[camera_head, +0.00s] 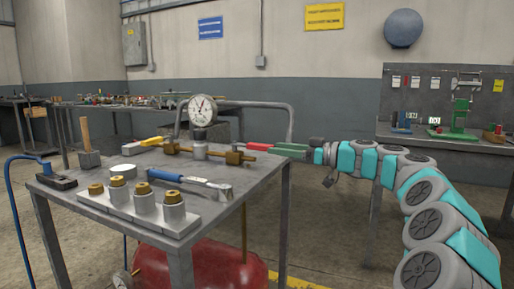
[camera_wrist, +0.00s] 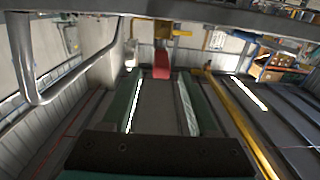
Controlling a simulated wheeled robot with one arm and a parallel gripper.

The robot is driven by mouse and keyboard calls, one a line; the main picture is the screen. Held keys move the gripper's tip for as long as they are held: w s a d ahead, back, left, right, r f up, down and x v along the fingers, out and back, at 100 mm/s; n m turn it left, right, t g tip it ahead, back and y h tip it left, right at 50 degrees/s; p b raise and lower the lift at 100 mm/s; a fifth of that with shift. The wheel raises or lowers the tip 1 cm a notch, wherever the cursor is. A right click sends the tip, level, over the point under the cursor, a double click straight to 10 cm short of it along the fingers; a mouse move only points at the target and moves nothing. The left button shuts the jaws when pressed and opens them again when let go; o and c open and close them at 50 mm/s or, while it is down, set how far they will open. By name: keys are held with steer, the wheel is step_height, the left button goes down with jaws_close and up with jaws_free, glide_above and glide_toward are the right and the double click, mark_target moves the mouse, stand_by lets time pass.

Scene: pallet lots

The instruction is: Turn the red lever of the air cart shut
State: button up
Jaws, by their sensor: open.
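The air cart (camera_head: 70,205) is a grey metal table with a red tank (camera_head: 205,266) beneath it. My gripper (camera_head: 280,149), with green fingers, comes in from the right at the lever's outer end. In the wrist view my gripper (camera_wrist: 158,78) is open, and the red lever (camera_wrist: 162,65) shows end-on between or just beyond the fingertips. I see no finger touching it. A round gauge (camera_head: 203,110) stands above.
On the cart top lie a blue-handled hammer-like tool (camera_head: 190,180), a block with several brass-topped posts (camera_head: 140,205) and a wooden-handled tool (camera_head: 87,145). A bent grey pipe (camera_head: 290,118) rises behind the lever.

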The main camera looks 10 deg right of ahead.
mark_target(261, 147)
steer(key=shift+x, duration=3.2)
jaws_close()
